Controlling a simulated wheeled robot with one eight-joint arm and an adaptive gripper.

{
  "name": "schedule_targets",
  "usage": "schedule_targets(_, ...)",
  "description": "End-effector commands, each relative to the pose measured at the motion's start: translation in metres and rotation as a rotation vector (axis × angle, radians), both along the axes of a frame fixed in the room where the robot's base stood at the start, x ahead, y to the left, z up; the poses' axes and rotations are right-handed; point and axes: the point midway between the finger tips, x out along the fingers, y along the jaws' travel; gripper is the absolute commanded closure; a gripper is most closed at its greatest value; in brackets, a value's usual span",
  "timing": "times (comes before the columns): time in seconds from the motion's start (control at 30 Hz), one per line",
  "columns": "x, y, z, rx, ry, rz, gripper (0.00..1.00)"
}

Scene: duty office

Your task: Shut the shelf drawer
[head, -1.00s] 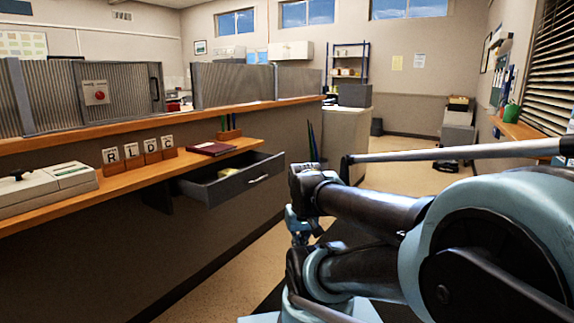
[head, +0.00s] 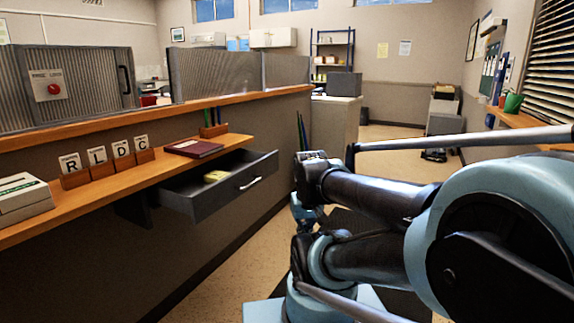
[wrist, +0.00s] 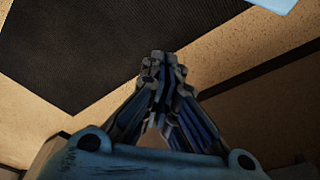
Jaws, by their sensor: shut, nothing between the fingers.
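The shelf drawer (head: 228,192) is grey with a light bar handle (head: 250,183) on its front. It hangs under the wooden counter shelf (head: 105,181) and is pulled out, with a small yellowish item (head: 216,176) inside. My gripper shows in the wrist view (wrist: 163,62), its fingers together and empty, above the floor. In the head view my gripper (head: 303,222) is partly hidden by my arm, low and to the right of the drawer, apart from it. The drawer is not in the wrist view.
On the shelf are letter cards in wooden blocks (head: 103,163), a dark red book (head: 194,148) and a white box (head: 22,196). A dark mat (wrist: 90,45) lies on the tan floor. Open floor lies between the counter wall and my arm.

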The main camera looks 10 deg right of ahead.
Motion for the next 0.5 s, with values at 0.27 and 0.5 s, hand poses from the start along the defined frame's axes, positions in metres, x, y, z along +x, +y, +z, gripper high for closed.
schedule_targets(0.27,0.000,0.000,0.000,0.000,0.000,0.000,1.00)
schedule_targets(0.5,0.005,0.002,0.020,0.032,-0.009,-0.094,1.00)
